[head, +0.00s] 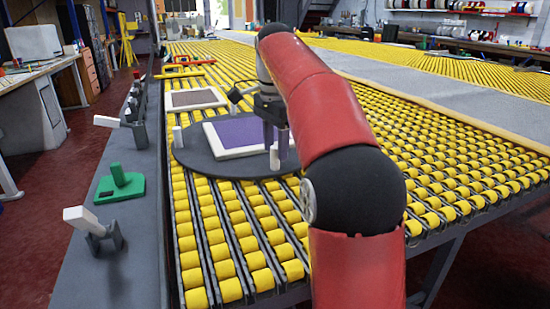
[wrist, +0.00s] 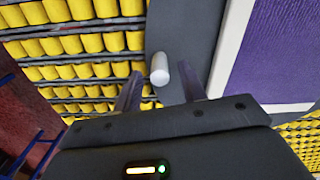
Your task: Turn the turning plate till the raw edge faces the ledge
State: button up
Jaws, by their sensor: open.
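The turning plate (head: 195,160) is a dark round disc on the yellow rollers. A purple rug piece (head: 240,130) lies on it, with pale binding along its left and near sides; it also shows in the wrist view (wrist: 275,55). I cannot make out which edge is raw. A white peg (head: 275,158) stands at the plate's near side, another (head: 178,137) at its left. My gripper (head: 275,150) points down over the near peg. In the wrist view the open fingers (wrist: 160,90) are either side of the peg (wrist: 160,69); contact is unclear. A grey ledge (head: 140,255) runs along the left.
On the ledge are a green block with a knob (head: 119,184) and white-handled clamps (head: 95,228). A brown pale-edged mat (head: 193,99) lies behind the plate. Red (head: 180,75) and yellow (head: 187,62) tools lie farther back. Rollers in front of the plate are clear.

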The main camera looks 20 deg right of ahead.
jog(key=shift+f, duration=1.55)
jog(key=shift+c, duration=0.4)
grip_shut()
